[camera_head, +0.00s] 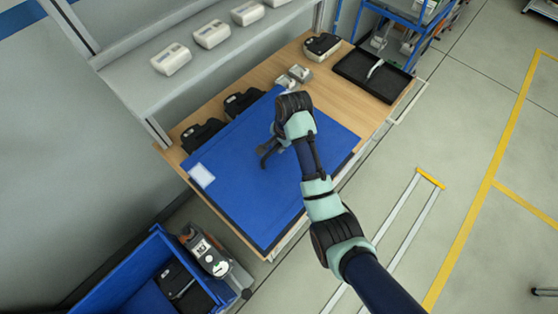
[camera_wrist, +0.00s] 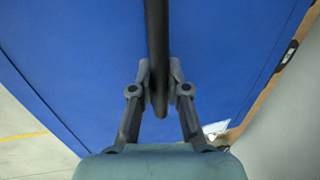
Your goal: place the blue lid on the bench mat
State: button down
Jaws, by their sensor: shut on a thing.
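The blue lid (camera_head: 235,190) is a broad flat panel with a white label near its left corner. It spreads over the bench and also fills much of the wrist view (camera_wrist: 90,60). The bench mat (camera_head: 344,167) seems to show only as a darker blue strip along the lid's edge; the rest is hidden. My gripper (camera_head: 266,154) is above the middle of the panel. In the wrist view its fingers (camera_wrist: 160,82) are shut on a dark bar that looks like the lid's handle. I cannot tell whether the lid touches the mat.
A black tray (camera_head: 374,76) and small devices stand along the back of the wooden bench (camera_head: 343,72). A grey shelf (camera_head: 140,75) with several white devices overhangs the left side. A blue crate (camera_head: 150,255) holding dark items stands at the lower left. The floor at right is open.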

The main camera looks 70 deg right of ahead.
jog(key=x, duration=0.3)
jog(key=s+b+x, duration=0.1)
jog(key=x, duration=0.3)
jog(key=s+x, duration=0.1)
jog(key=x, duration=0.3)
jog(key=shift+a+f, duration=0.2)
jog(key=shift+a, duration=0.1)
jog(key=shift+b, duration=0.3)
jog(key=c, duration=1.2)
grip_release()
jog(key=shift+f, duration=0.1)
jog(key=shift+o, duration=0.2)
jog(key=p+v, duration=0.2)
jog(key=v, duration=1)
